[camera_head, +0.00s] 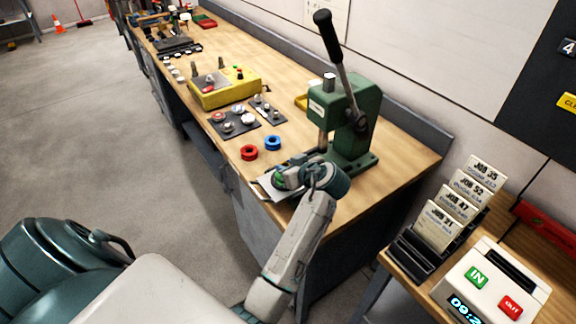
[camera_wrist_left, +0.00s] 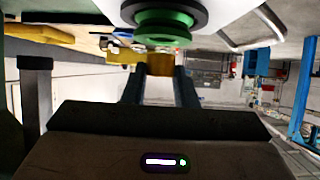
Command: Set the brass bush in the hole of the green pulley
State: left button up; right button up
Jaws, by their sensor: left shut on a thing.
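The green pulley (camera_head: 277,176) lies on a pale plate at the near edge of the bench, below the green press, and is partly covered by my left gripper (camera_head: 284,180). In the left wrist view, which looks upside down, the green pulley (camera_wrist_left: 163,36) shows at the top with a dark ring against it. My left gripper (camera_wrist_left: 159,80) is shut on the brass bush (camera_wrist_left: 160,64), which sits between the fingertips close to the pulley. I cannot tell whether bush and pulley touch, and the pulley's hole is hidden. The bush cannot be made out in the head view. My right gripper is not in view.
A green lever press (camera_head: 345,115) stands just behind the plate. A red ring (camera_head: 249,152) and a blue ring (camera_head: 272,143) lie left of it. Dark mats with small parts and a yellow box (camera_head: 226,92) are farther along. A card rack (camera_head: 425,250) stands at the right.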

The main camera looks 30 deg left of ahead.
pick_arm(q)
jog(key=shift+f+b, duration=0.3)
jog(key=shift+f, duration=0.2)
jog(key=shift+f+b, duration=0.4)
jog(key=shift+f, duration=0.05)
jog(key=o, duration=1.1)
jog(key=shift+c, duration=0.2)
